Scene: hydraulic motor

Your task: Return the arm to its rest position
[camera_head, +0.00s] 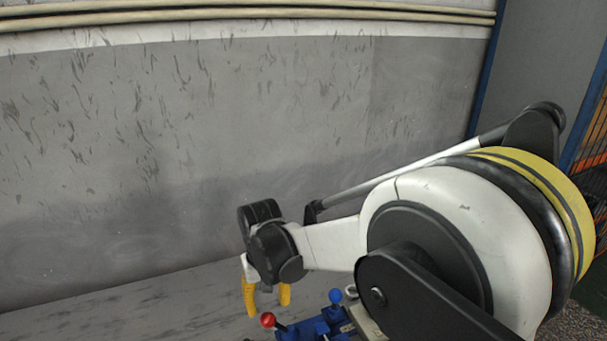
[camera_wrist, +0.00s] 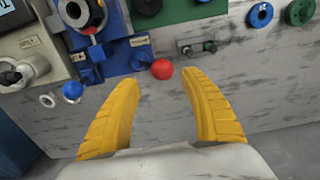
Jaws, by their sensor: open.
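My gripper (camera_head: 267,295) has yellow fingers that point down at the end of my white and black arm in the head view. In the wrist view my gripper (camera_wrist: 163,90) is open, with its two fingers well apart and nothing between them. The red knob (camera_head: 268,320) also shows below the fingers in the head view. A blue ball knob (camera_wrist: 73,91) lies to the left, and it shows right of the fingers in the head view (camera_head: 335,296).
A blue bracket (camera_wrist: 120,50) and a grey panel (camera_wrist: 250,90) with blue and green round fittings (camera_wrist: 261,14) fill the wrist view. A stained grey wall (camera_head: 190,130) stands behind my arm. The grey surface (camera_head: 130,305) left of my gripper is clear.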

